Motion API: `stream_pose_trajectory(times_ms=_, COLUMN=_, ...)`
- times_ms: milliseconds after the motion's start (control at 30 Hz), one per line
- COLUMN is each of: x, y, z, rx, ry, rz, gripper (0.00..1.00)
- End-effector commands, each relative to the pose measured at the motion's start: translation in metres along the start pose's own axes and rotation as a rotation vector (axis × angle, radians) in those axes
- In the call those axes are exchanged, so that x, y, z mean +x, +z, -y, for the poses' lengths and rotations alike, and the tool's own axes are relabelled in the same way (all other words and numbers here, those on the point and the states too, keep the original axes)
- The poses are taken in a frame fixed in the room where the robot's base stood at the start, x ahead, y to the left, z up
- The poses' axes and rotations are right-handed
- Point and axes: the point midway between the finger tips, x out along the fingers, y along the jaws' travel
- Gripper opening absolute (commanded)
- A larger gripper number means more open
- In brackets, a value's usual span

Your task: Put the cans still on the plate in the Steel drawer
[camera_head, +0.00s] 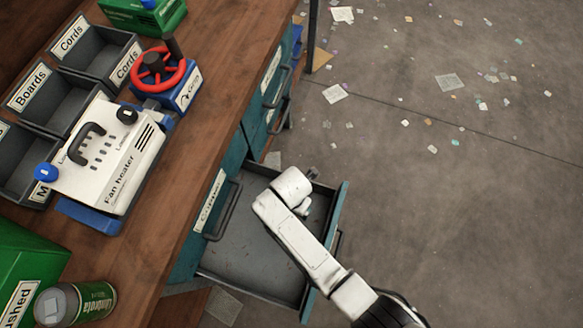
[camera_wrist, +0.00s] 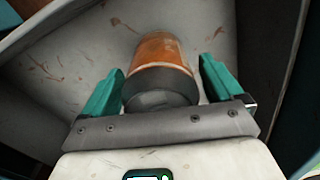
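In the wrist view, an orange can (camera_wrist: 160,55) with a dark grey near end lies between the teal fingers of my gripper (camera_wrist: 161,66). A narrow gap shows on each side of the can, so the fingers are open around it. Behind it is a grey, rust-marked surface, which looks like a drawer's inside. In the head view, my white arm reaches over an open grey drawer (camera_head: 240,255) with a teal front; the gripper is mostly hidden there. A green can (camera_head: 92,300) lies on the wooden bench at lower left. No plate and no readable Steel label show.
The bench holds grey bins (camera_head: 62,98) labelled Cords and Boards, a fan heater (camera_head: 112,155), a red wheel on a blue block (camera_head: 180,92) and green boxes (camera_head: 20,265). Closed teal drawers (camera_head: 262,110) stand further along. Paper scraps litter the open grey floor (camera_head: 480,210).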

Motion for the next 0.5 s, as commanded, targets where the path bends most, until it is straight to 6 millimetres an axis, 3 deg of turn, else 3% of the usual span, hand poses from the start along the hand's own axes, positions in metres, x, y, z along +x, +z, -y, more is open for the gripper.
stream_pose_trajectory(times_ms=267, x=-0.002, y=0.000, z=0.000, rx=0.000, ry=0.000, rz=0.000, gripper=0.95)
stream_pose_trajectory(times_ms=500, x=-0.032, y=0.000, z=-0.001, rx=0.000, ry=0.002, rz=0.001, gripper=0.95)
